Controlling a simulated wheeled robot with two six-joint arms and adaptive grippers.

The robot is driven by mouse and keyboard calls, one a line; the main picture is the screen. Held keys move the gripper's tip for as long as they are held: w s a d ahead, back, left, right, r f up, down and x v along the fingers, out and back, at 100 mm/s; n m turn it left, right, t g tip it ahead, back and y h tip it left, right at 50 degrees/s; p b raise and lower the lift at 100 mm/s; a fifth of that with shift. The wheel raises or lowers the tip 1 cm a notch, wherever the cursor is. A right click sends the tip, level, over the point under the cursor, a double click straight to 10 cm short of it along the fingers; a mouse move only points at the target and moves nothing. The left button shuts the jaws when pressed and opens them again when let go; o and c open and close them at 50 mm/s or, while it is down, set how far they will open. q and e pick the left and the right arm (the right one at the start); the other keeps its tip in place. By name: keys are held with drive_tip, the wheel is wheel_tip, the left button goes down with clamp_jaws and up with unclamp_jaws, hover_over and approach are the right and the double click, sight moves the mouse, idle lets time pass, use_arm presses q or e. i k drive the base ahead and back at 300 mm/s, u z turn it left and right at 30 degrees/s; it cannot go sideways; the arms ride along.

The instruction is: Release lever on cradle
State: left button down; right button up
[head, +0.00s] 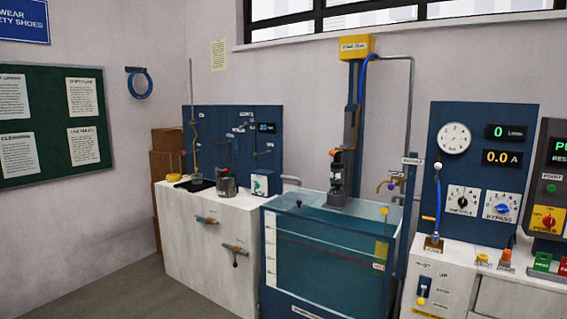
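A dark pump-like unit (342,172) hangs on a tall blue and grey column (353,105) at the back of a glass water tank (325,250). A small lever with an orange-red knob (333,152) sticks out on the left side of this unit; this may be the cradle lever, but I cannot read a label there. Another lever (437,195), blue with a pale ball on top, stands upright on the white cabinet to the right of the tank. Neither of my grippers is in view, and nothing touches the levers.
A white bench (212,240) with small instruments stands left of the tank. A blue gauge panel (482,165) and a control panel with buttons (549,185) are on the right. A blue pipe (361,75) runs down the column. The floor (120,290) at front left is clear.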

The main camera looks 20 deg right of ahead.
sight(338, 151)
drive_tip(key=u, duration=0.05)
drive_tip(key=i, duration=1.3)
drive_tip(key=z, duration=0.7)
drive_tip(key=i, duration=0.85)
drive_tip(key=z, duration=1.35)
drive_tip(key=i, duration=0.5)
drive_tip(key=z, duration=0.4)
